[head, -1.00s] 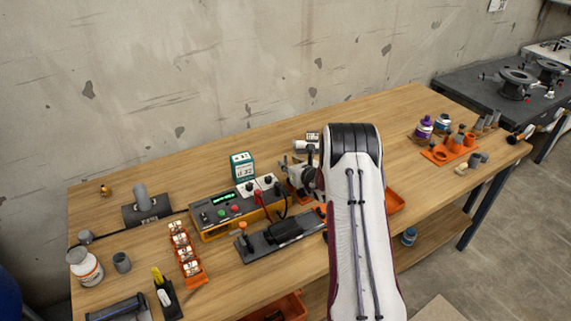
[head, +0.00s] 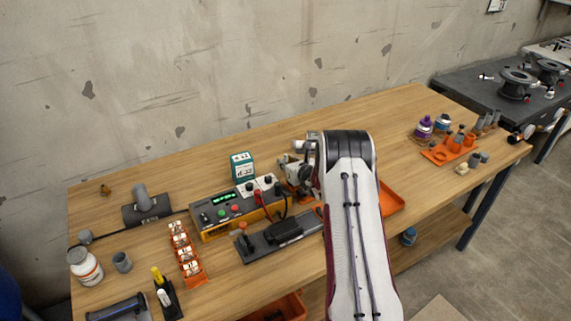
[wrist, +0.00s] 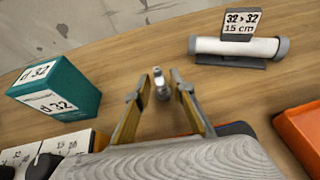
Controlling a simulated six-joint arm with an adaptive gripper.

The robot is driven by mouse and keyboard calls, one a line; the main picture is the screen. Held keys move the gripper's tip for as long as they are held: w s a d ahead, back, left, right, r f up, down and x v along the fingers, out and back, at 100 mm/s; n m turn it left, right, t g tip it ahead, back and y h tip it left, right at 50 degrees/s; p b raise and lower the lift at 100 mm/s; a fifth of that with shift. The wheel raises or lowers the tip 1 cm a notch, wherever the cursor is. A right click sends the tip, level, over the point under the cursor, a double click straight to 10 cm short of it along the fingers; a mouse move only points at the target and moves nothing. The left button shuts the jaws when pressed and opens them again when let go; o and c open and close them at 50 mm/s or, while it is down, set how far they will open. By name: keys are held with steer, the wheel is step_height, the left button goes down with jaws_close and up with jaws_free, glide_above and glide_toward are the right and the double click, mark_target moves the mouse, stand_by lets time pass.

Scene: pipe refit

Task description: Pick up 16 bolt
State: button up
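My gripper (wrist: 160,88) shows in the wrist view with its two fingers apart. A small silvery piece (wrist: 160,83), perhaps the bolt, shows between the fingertips, with a narrow gap visible on each side. I cannot read any size mark on it. In the head view my gripper (head: 287,165) is behind the grey and yellow control box and right of the teal box, partly hidden by my arm. The bolt cannot be made out there.
The teal box (wrist: 48,92) marked d 32 stands left of my gripper. A pale pipe (wrist: 235,47) lies on a holder behind and right. An orange tray (head: 393,202) lies right of my arm. The control box (head: 222,217) is close in front.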

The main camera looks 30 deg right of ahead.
jaws_close()
steer(key=shift+r, duration=0.1)
step_height(320, 180, up, 10)
stand_by(0.7)
stand_by(0.5)
